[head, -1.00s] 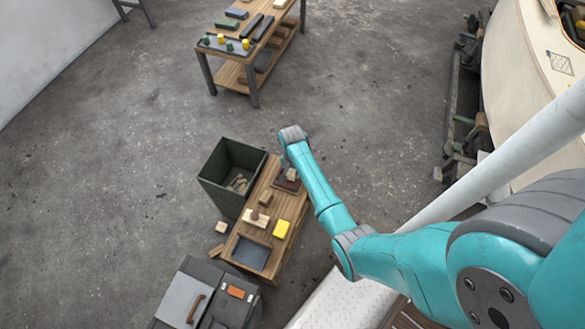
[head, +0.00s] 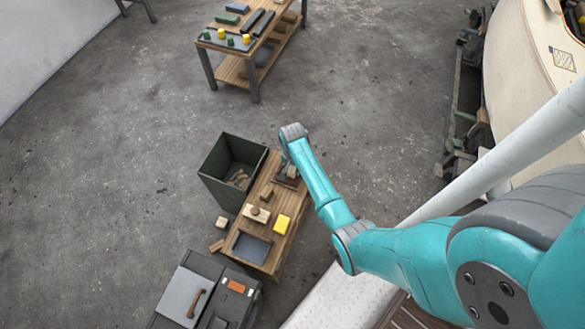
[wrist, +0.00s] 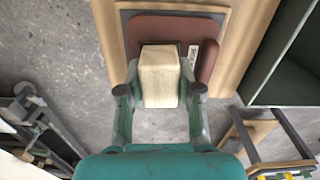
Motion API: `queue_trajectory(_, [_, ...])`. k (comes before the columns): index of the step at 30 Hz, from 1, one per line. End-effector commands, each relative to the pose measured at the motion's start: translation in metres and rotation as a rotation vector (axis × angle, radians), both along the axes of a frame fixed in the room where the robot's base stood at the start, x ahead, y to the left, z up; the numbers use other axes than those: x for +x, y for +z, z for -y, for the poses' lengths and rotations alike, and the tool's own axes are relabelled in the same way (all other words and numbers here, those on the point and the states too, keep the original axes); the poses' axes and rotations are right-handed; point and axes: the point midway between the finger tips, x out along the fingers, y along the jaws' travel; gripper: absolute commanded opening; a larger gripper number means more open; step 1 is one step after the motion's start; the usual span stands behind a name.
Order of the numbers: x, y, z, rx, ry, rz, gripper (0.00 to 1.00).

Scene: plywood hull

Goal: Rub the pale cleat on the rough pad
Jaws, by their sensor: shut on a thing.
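The pale cleat (wrist: 160,76) is a cream wooden block held between the fingers of my gripper (wrist: 160,94). I cannot tell whether the cleat touches the pad. The pad lies on a dark sheet at the end of a low wooden bench (wrist: 108,42). In the head view my gripper (head: 291,171) is small and partly hidden by my arm, over the dark red pad (head: 283,181).
A smaller reddish block (wrist: 208,60) lies at the pad's right side.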

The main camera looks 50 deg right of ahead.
Motion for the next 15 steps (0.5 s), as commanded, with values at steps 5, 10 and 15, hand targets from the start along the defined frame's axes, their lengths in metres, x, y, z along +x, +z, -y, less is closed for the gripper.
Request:
queue_trajectory(5, [0.0002, -0.0017, 0.0001, 0.0, 0.0, 0.0, 0.07])
queue_trajectory(10, [0.0004, -0.0034, 0.0002, -0.001, 0.0, 0.0, 0.07])
queue_trajectory(15, [0.0004, -0.0051, 0.0002, -0.001, 0.0, 0.001, 0.07])
